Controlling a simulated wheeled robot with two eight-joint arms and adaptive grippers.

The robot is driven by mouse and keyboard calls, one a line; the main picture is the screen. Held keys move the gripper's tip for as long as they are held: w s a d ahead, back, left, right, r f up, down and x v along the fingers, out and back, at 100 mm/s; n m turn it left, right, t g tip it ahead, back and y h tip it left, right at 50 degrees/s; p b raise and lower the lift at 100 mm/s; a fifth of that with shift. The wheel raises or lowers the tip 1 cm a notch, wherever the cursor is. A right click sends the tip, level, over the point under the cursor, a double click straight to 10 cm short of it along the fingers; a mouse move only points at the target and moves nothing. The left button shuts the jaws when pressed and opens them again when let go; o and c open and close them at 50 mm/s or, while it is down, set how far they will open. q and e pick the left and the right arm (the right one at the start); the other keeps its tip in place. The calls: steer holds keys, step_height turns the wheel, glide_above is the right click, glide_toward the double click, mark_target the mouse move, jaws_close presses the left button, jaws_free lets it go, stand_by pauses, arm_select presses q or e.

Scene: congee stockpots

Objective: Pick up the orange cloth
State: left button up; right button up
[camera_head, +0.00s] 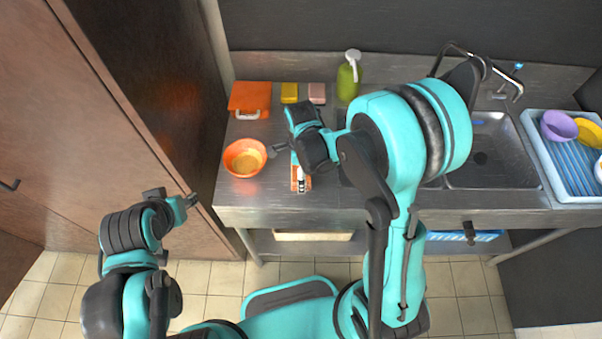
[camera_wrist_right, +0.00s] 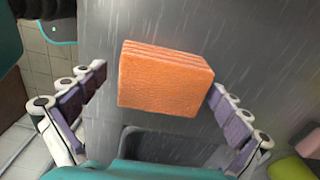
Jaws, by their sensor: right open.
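The orange cloth (camera_wrist_right: 165,80) is a thick folded block lying on the steel counter in the right wrist view. In the head view only a small part of the orange cloth (camera_head: 301,186) shows, near the counter's front edge, partly hidden by my right gripper (camera_head: 292,165). In the wrist view the right gripper (camera_wrist_right: 157,84) is open, with one finger on each side of the cloth. The right-hand finger is close to the cloth's edge; contact cannot be told. My left gripper (camera_head: 173,197) is off the counter to the left, fingers apart and empty.
An orange bowl (camera_head: 245,158) stands left of the cloth. Behind are an orange item with a white handle (camera_head: 249,99), yellow (camera_head: 289,93) and pink (camera_head: 317,93) sponges and a green bottle (camera_head: 348,77). The sink (camera_head: 492,150) and blue dish rack (camera_head: 569,168) are right.

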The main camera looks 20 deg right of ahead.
steer(key=c, duration=1.1)
steer(key=shift+r, duration=0.15)
step_height(320, 180, up, 4)
steer(key=shift+r+p, duration=0.15)
steer(key=shift+p, duration=0.65)
steer(key=s+r+p, duration=0.1)
steer(key=s+r, duration=0.1)
steer(key=s, duration=0.2)
steer(key=s+d+r, duration=0.1)
steer(key=s+r, duration=0.1)
steer(key=s, duration=0.1)
steer(key=s+r+p, duration=0.1)
steer(key=s+r, duration=0.1)
steer(key=s, duration=0.2)
steer(key=shift+s+d+r+p, duration=0.2)
steer(key=shift+s+r+p, duration=0.05)
steer(key=shift+s+p, duration=0.1)
steer(key=shift+o, duration=1.1)
steer(key=shift+w, duration=0.1)
steer(key=shift+c, duration=0.5)
